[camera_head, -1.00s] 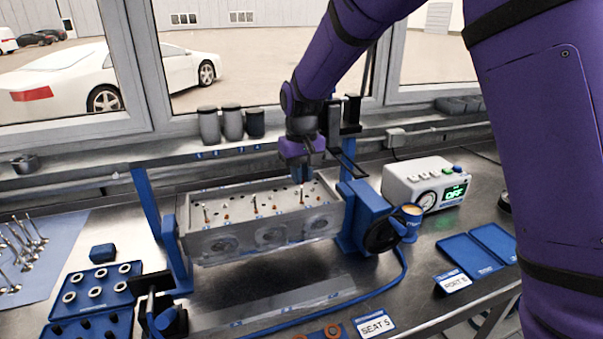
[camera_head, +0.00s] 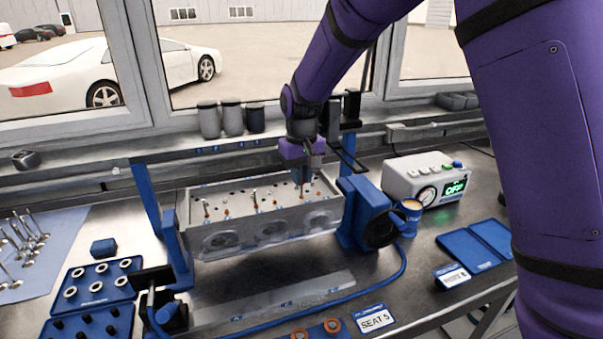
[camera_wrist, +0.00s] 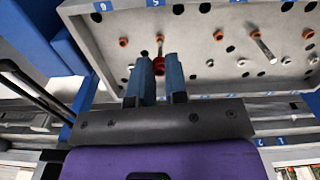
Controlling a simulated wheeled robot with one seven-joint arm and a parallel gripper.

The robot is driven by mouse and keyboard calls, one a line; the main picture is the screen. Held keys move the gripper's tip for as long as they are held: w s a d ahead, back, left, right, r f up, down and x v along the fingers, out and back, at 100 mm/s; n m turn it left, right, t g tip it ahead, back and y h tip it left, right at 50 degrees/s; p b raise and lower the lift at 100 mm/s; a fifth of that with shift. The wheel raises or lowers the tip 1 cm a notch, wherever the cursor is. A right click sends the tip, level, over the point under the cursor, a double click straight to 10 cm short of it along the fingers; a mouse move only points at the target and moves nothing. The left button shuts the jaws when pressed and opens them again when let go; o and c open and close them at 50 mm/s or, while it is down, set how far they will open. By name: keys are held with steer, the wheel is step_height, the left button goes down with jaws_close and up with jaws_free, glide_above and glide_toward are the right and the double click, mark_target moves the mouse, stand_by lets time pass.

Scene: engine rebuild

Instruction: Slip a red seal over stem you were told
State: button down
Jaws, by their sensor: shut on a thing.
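My gripper (camera_head: 302,180) points down over the right part of the grey cylinder head (camera_head: 225,240). In the wrist view its two blue fingers are shut on a small red seal (camera_wrist: 159,66). A thin metal valve stem (camera_wrist: 160,46) stands in line with the seal, just beyond the fingertips. I cannot tell whether the seal is around the stem or only over its tip. Another stem (camera_wrist: 264,47) stands apart to the right in the wrist view. Two more stems, a middle one (camera_head: 254,196) and a left one (camera_head: 206,207), show in the head view.
Orange-brown guides (camera_wrist: 218,36) and dark holes surround the stem. A blue fixture (camera_head: 362,215) carries the head. A gauge box (camera_head: 424,183) and a cup (camera_head: 410,215) stand to the right. A tray of rings (camera_head: 97,285) lies left. A "SEAT 5" card (camera_head: 373,319) lies in front.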

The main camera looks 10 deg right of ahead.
steer(key=shift+f, duration=0.15)
steer(key=c, duration=1.1)
jaws_free()
